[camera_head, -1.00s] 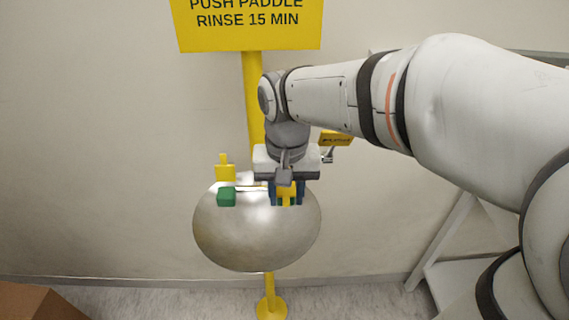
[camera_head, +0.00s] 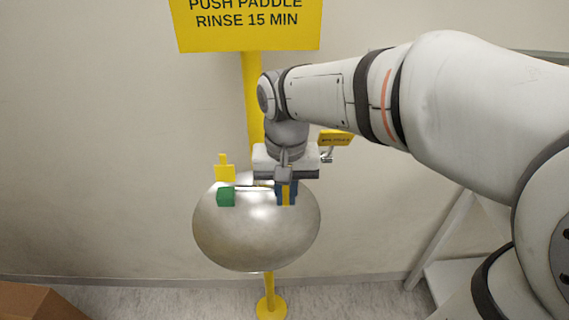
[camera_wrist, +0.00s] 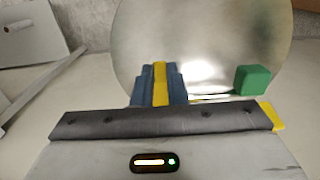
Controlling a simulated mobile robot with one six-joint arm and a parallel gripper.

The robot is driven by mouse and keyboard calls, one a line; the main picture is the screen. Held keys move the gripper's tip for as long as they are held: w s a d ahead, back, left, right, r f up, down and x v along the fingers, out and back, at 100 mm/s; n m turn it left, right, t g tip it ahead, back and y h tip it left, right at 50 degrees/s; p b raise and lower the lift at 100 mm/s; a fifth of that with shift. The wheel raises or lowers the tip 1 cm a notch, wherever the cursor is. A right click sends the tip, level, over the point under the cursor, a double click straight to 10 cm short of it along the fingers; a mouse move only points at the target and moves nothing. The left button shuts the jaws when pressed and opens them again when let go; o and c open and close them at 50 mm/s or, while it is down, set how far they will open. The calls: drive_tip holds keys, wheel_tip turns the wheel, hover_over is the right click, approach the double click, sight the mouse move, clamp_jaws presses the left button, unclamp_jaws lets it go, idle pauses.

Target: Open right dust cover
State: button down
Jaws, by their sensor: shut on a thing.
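A silver eyewash bowl (camera_head: 256,245) stands on a yellow post. At its left a green spray head (camera_head: 226,197) is uncovered, with a yellow dust cover (camera_head: 225,172) standing up behind it. At the right, my gripper (camera_head: 286,194) points down over the bowl. Its blue fingers are shut on the yellow right dust cover (camera_head: 285,195), of which only a narrow strip shows. The wrist view also shows this yellow strip (camera_wrist: 160,84) between the fingers, and the left green head (camera_wrist: 252,80) beside them. The right spray head is hidden.
A yellow sign (camera_head: 248,20) hangs on the post above the bowl. A small yellow tag (camera_head: 335,138) is right of my wrist. A white shelf frame (camera_head: 450,240) stands at the right and a brown box (camera_head: 35,302) at the lower left. The wall is close behind.

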sight(285, 195)
drive_tip(key=r+g+p, duration=0.1)
drive_tip(key=p, duration=0.1)
drive_tip(key=g+p, duration=0.1)
drive_tip(key=p, duration=0.1)
drive_tip(key=shift+w+r, duration=0.35)
drive_tip(key=shift+w, duration=0.05)
drive_tip(key=shift+w+r+g+p, duration=0.25)
drive_tip(key=shift+g+p, duration=0.35)
drive_tip(key=shift+p, duration=0.3)
drive_tip(key=shift+w+g+p, duration=0.15)
drive_tip(key=shift+g+p, duration=0.35)
drive_tip(key=shift+p, duration=0.05)
drive_tip(key=shift+f, duration=0.1)
drive_tip(key=c, duration=1.5)
unclamp_jaws()
drive_tip(key=shift+o, duration=0.3)
wheel_tip(285, 195, up, 10)
drive_tip(key=b, duration=0.1)
